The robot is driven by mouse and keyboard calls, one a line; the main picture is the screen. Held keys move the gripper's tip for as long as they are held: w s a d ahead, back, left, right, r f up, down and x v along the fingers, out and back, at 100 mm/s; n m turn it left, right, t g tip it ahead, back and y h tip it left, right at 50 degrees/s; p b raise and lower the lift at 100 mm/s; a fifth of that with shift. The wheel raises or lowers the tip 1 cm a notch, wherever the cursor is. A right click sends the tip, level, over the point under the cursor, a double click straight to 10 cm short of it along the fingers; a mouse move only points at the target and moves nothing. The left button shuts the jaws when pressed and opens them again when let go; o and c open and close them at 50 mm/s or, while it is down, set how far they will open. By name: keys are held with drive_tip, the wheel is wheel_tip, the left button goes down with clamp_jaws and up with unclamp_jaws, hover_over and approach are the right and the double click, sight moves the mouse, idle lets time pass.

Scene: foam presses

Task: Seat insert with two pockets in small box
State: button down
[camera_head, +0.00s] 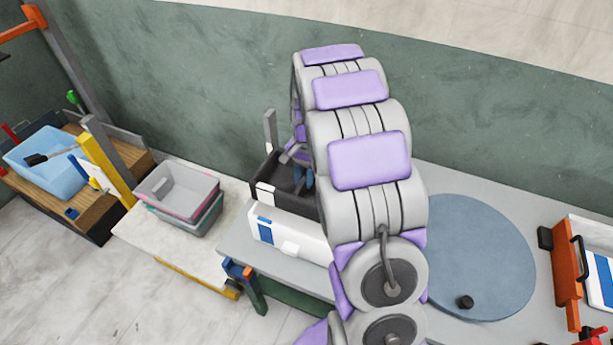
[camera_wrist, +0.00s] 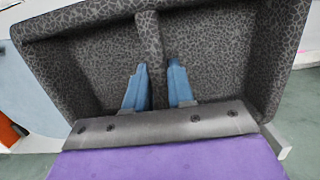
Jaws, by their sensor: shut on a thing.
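The insert is dark speckled grey foam (camera_wrist: 85,62) with two pockets and a divider between them. It fills most of the wrist view. My gripper (camera_wrist: 159,68) has its two blue fingers on either side of the divider, shut on it, one finger in each pocket. In the head view a dark box-like thing (camera_head: 265,188) with a white patch is partly hidden by my arm, at my gripper (camera_head: 308,176). I cannot tell whether it is the insert or a box around it. The underside of the insert is hidden.
A white unit (camera_head: 286,237) with a blue mark stands on the grey table below the dark thing. A blue-grey disc (camera_head: 470,258) with a black knob lies at right, beside an orange-fronted device (camera_head: 566,265). Stacked trays (camera_head: 178,192) and a blue bin (camera_head: 45,160) stand at left.

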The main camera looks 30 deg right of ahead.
sight(305, 191)
drive_tip(key=shift+a+r, duration=0.1)
drive_tip(key=shift+f, duration=0.6)
drive_tip(key=shift+d+f, duration=0.2)
drive_tip(key=shift+f, duration=0.55)
drive_tip(key=shift+d+f, duration=0.15)
drive_tip(key=shift+f, duration=0.55)
drive_tip(key=shift+a+f, duration=0.25)
drive_tip(key=shift+f, duration=0.7)
drive_tip(key=shift+d, duration=0.15)
drive_tip(key=shift+s+p, duration=0.1)
drive_tip(key=shift+p, duration=0.25)
drive_tip(key=shift+f+b, duration=0.55)
drive_tip(key=shift+f, duration=4.5)
